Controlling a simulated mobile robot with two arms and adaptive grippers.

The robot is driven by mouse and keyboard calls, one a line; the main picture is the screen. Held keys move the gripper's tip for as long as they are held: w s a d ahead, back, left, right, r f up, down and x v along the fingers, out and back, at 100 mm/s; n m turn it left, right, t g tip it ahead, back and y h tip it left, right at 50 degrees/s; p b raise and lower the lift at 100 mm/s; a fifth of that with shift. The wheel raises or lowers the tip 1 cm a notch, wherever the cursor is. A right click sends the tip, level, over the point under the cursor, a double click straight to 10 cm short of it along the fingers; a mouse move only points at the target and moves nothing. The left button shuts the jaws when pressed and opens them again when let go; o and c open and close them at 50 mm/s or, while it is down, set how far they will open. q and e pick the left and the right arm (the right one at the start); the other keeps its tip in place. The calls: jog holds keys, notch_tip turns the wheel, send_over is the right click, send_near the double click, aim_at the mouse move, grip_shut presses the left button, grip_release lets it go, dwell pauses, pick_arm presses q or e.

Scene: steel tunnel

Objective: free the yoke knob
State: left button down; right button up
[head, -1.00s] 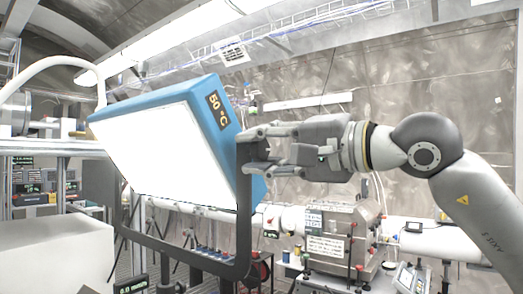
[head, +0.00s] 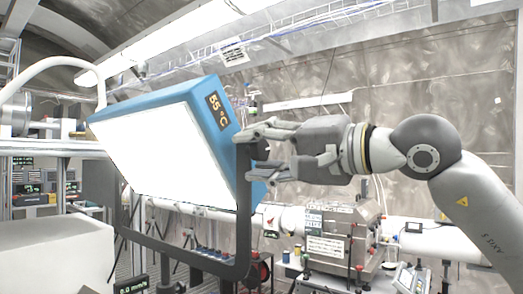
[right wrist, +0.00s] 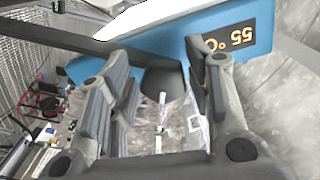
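A blue lamp panel (head: 222,128) with a bright white face hangs tilted in a dark U-shaped yoke (head: 243,210). Its side label reads 55 °C. The dark yoke knob (head: 261,150) is at the yoke arm's upper end, on the panel's right side. It also shows in the right wrist view (right wrist: 164,82). My right gripper (head: 262,154) reaches in from the right, with one finger above and one below the knob. In the wrist view its fingers (right wrist: 165,72) are spread on both sides of the knob, with apparent gaps. My left gripper is not in view.
A metal box (head: 340,232) and small spools stand on the bench below the right arm. A white pipe (head: 290,217) runs behind. Shelving with instruments (head: 40,180) is at the left. The air right of the panel, above my arm, is clear.

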jog(key=shift+o, duration=0.2)
jog(key=shift+r, duration=0.1)
jog(key=shift+s+d, duration=0.1)
jog(key=shift+d, duration=0.1)
jog(key=v, duration=1.1)
jog(key=shift+s+d, duration=0.2)
jog(key=shift+d, duration=0.05)
